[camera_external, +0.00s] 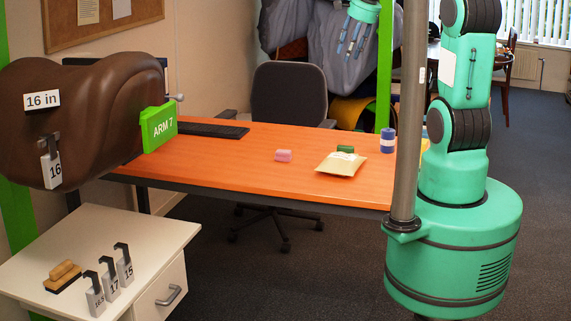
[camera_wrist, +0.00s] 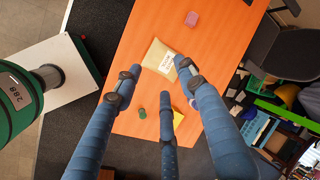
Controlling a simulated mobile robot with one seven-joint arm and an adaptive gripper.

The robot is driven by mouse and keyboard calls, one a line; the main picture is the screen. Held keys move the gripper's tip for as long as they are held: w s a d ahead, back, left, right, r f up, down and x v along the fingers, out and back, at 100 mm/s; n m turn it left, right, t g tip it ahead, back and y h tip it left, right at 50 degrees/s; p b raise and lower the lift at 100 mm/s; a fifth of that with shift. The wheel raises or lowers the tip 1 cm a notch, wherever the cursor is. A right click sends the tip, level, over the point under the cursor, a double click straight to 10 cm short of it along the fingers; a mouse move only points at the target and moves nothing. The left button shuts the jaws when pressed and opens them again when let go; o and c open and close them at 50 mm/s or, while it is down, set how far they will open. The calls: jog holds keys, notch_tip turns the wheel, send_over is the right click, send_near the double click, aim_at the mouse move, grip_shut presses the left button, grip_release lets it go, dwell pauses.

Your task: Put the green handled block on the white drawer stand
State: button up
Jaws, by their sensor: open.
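The green handled block appears to be the small dark green piece (camera_external: 345,149) at the far edge of a tan envelope (camera_external: 341,164) on the orange table; its handle is too small to make out. In the wrist view the finger beside the envelope (camera_wrist: 158,56) seems to hide that spot. The white drawer stand (camera_external: 165,236) is at the lower left, with its drawer shut. My gripper (camera_external: 351,48) hangs high above the table, far from the stand. Its blue fingers are spread, open and empty, in the wrist view (camera_wrist: 160,76).
A brush (camera_external: 63,276) and several numbered hooks (camera_external: 110,280) occupy the stand's top; bare patches lie around them. The orange table (camera_external: 225,165) also holds a pink block (camera_external: 283,155) and blue cylinder (camera_external: 388,141).

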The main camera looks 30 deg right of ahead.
jog(key=w+d+f+m+p, duration=0.1)
jog(key=w+d+f+m, duration=0.3)
jog(key=f, duration=0.6)
jog(key=w+d+f+m+y, duration=0.1)
jog(key=w+d+f+m, duration=0.4)
jog(key=w+d+f, duration=0.2)
jog(key=w+d+f+m+p, duration=0.1)
jog(key=w+d+f+m, duration=0.3)
jog(key=f, duration=0.8)
jog(key=w+d, duration=0.2)
jog(key=d, duration=0.1)
jog(key=shift+w+d+f+m+g+p, duration=0.2)
jog(key=shift+d+f+m+g+p, duration=0.1)
jog(key=shift+f+m+p, duration=0.1)
jog(key=shift+a, duration=0.1)
jog(key=b, duration=0.1)
send_over(346, 146)
jog(key=s+d, duration=0.1)
jog(key=s, duration=0.1)
jog(key=shift+s+d+f, duration=0.1)
jog(key=shift+f, duration=3.8)
jog(key=shift+b+x, duration=0.5)
jog(key=shift+x, duration=2.1)
